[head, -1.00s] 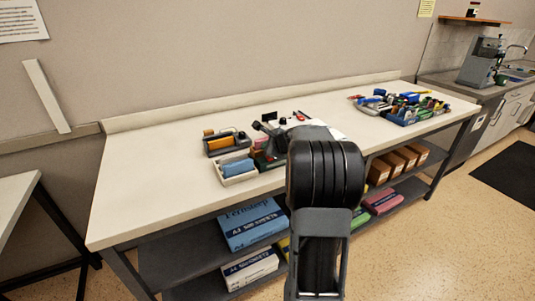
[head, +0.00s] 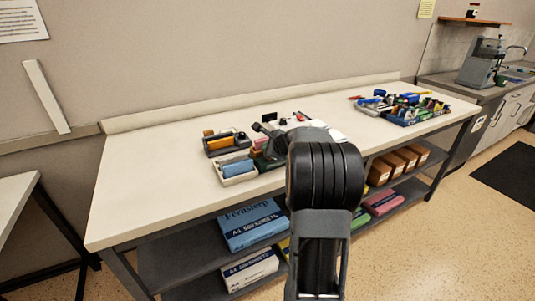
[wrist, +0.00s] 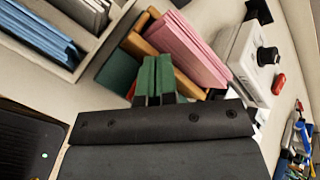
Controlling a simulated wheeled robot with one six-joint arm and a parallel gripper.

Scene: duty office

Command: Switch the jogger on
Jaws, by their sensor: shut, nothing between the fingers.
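The jogger (wrist: 243,52) looks like a white box at the upper right of the wrist view. It has a black knob (wrist: 267,56) and a red switch (wrist: 279,84) on its face. I cannot tell the switch's position. In the head view, the jogger (head: 291,122) is small and partly hidden behind my arm. My gripper (wrist: 157,78) shows green fingertips side by side, shut and empty, left of the jogger and apart from the switch in the picture. The fingertips overlap a tray with pink paper (wrist: 188,46) in the wrist view. In the head view my arm hides the fingertips.
A tray with a blue stack (head: 238,168) and one with an orange item (head: 221,142) stand left of my arm. A blue tray of assorted items (head: 408,118) stands to the right. The left bench top (head: 150,180) is clear. Paper boxes fill the shelf below.

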